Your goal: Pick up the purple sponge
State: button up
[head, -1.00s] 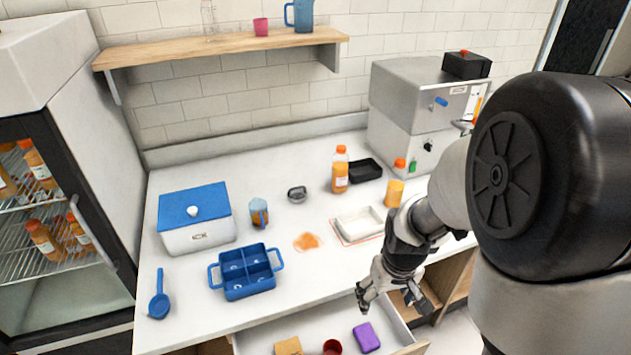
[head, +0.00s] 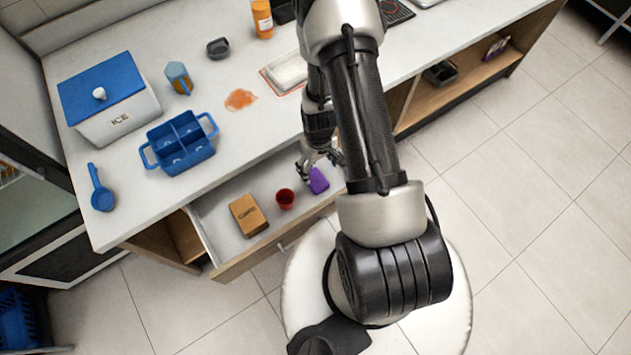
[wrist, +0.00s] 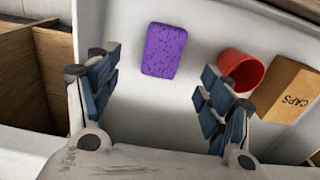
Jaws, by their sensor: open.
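The purple sponge (head: 318,180) lies flat in the open drawer (head: 222,222), at its right end in the head view. In the wrist view the sponge (wrist: 164,50) shows whole, ahead of and between my open fingers. My gripper (wrist: 160,95) is open and empty. In the head view my gripper (head: 319,164) hangs over the right part of the drawer, close to the sponge. My arm hides part of that drawer end.
A red cup (wrist: 241,68) stands in the drawer beside the sponge, close to one finger. A brown caps box (wrist: 291,88) lies beyond it. The drawer walls and the counter (head: 240,135) edge bound the space. A blue caddy (head: 180,143) stands on the counter.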

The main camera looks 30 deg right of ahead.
aim_at(317, 181)
notch_tip(317, 181, down, 3)
jog(key=shift+f+b, duration=0.2)
jog(key=shift+b, duration=0.15)
jog(key=shift+s+a+f+b, duration=0.15)
jog(key=shift+f+b, duration=0.4)
jog(key=shift+f, duration=0.8)
jog(key=shift+a+f+b, duration=0.15)
jog(key=shift+f+b, duration=0.4)
jog(key=shift+f, duration=0.75)
jog(key=shift+c, duration=0.3)
jog(key=c, duration=0.8)
